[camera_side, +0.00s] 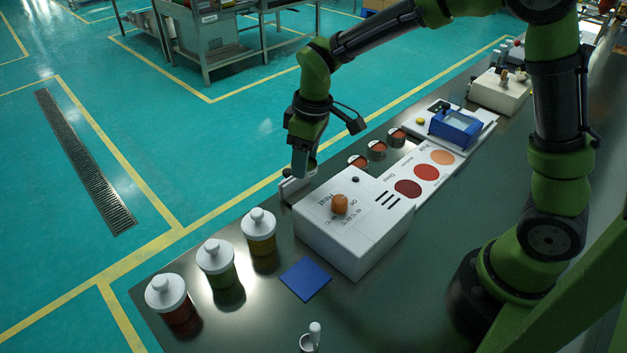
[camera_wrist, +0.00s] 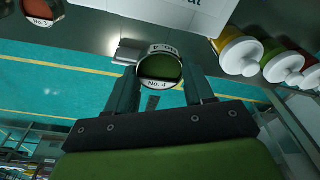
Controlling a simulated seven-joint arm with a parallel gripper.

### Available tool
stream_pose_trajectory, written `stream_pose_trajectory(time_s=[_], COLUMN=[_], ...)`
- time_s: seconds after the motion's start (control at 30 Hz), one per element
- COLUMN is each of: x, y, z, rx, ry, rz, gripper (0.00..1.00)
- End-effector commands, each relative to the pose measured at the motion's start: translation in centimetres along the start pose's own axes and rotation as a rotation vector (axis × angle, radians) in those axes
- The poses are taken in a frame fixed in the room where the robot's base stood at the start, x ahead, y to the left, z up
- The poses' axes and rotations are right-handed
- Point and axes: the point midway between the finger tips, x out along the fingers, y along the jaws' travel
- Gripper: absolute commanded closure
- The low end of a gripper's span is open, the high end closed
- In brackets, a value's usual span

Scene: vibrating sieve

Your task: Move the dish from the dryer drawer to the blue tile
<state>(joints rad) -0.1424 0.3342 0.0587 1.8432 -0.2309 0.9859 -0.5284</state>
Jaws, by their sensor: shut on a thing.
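My gripper (camera_side: 303,168) is at the far-left end of the white dryer box (camera_side: 345,225), which has an orange knob. In the wrist view my gripper (camera_wrist: 160,88) is shut on a round dish (camera_wrist: 160,88) labelled No. 4 with green contents. The dryer drawer (camera_side: 291,189) sticks out at that end, right by the fingertips; part of it shows behind the dish in the wrist view (camera_wrist: 125,52). I cannot tell whether the dish still touches the drawer. The blue tile (camera_side: 305,278) lies bare on the table in front of the dryer.
Three white-lidded jars (camera_side: 216,262) stand left of the tile. Three small dishes (camera_side: 377,150) with reddish contents stand behind the dryer, beside a card with coloured circles (camera_side: 426,173). A blue device (camera_side: 456,128) is farther back. A small white object (camera_side: 312,338) is at the front.

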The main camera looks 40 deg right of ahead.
Motion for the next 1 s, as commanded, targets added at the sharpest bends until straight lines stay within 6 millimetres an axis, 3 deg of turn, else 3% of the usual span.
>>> stream_pose_trajectory(time_s=[0.17,0.3,0.5,0.6,0.77,1.0], x=[-0.2,-0.3,-0.2,-0.1,0.1,4.0], y=[-5.9,-11.0,-15.8,-16.6,-16.7,-16.7], z=[0.8,2.5,5.2,6.0,6.3,6.8], rx=[-0.291,-0.676,-1.189,-1.353,-1.480,-1.508], ry=[-0.009,-0.019,-0.023,-0.023,-0.019,-0.020], rz=[-0.053,-0.100,-0.154,-0.171,-0.181,-0.188], gripper=[0.77,0.77,0.77,0.77,0.77,0.77])
